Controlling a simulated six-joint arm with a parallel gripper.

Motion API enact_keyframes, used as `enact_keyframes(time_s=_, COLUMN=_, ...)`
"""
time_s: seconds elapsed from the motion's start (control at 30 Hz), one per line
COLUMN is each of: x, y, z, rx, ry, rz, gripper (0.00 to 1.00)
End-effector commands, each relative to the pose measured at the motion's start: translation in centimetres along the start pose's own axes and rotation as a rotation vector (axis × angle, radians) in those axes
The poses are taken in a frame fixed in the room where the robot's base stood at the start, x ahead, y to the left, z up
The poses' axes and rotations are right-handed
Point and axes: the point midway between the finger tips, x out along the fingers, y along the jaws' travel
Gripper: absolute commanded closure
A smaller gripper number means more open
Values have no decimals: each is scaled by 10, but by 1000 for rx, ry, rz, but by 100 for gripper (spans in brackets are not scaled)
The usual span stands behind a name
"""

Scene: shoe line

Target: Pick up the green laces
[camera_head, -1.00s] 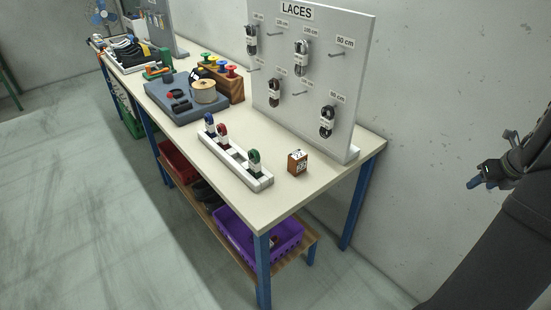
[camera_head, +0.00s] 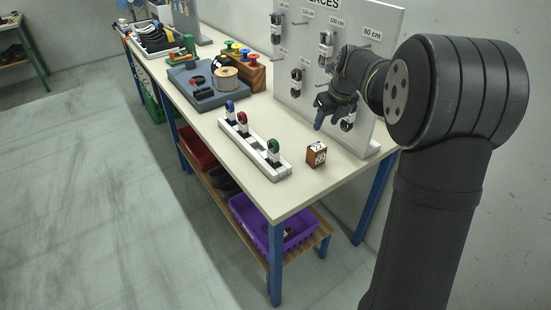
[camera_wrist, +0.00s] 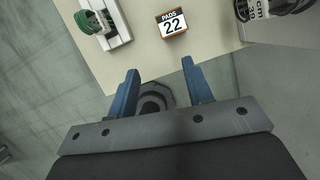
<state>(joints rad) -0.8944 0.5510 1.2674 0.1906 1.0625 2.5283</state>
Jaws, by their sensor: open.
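The green laces (camera_head: 273,147) are a small bundle with a white band, standing in the near end of a white slotted rack (camera_head: 248,151) on the table. In the wrist view the green laces (camera_wrist: 90,22) show at the top left, with the rack's end (camera_wrist: 118,35) beside them. My gripper (camera_head: 325,112) is in front of the laces board, above the table and to the right of the green laces. In the wrist view my gripper (camera_wrist: 160,78) has its two blue fingers apart with nothing between them.
Blue laces (camera_head: 230,108) and red laces (camera_head: 242,120) stand in the same rack. The laces board (camera_head: 385,60) with hanging black laces rises behind. A grey tray (camera_head: 205,92) lies farther left.

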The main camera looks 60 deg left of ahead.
Motion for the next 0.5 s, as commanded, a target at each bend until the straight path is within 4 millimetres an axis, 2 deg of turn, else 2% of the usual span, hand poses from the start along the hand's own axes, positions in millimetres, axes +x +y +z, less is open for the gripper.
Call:
enact_keyframes(time_s=0.03, x=1, y=29, z=15, rx=-38, ry=2, rz=10, gripper=54)
enact_keyframes(time_s=0.1, x=1, y=59, z=28, rx=-71, ry=7, rz=19, gripper=54)
enact_keyframes(time_s=0.2, x=2, y=91, z=40, rx=-106, ry=12, rz=28, gripper=54)
enact_keyframes(time_s=0.3, x=1, y=109, z=46, rx=-123, ry=14, rz=32, gripper=54)
enact_keyframes(time_s=0.4, x=6, y=116, z=48, rx=-130, ry=17, rz=35, gripper=54)
enact_keyframes(time_s=0.5, x=19, y=118, z=48, rx=-131, ry=18, rz=35, gripper=54)
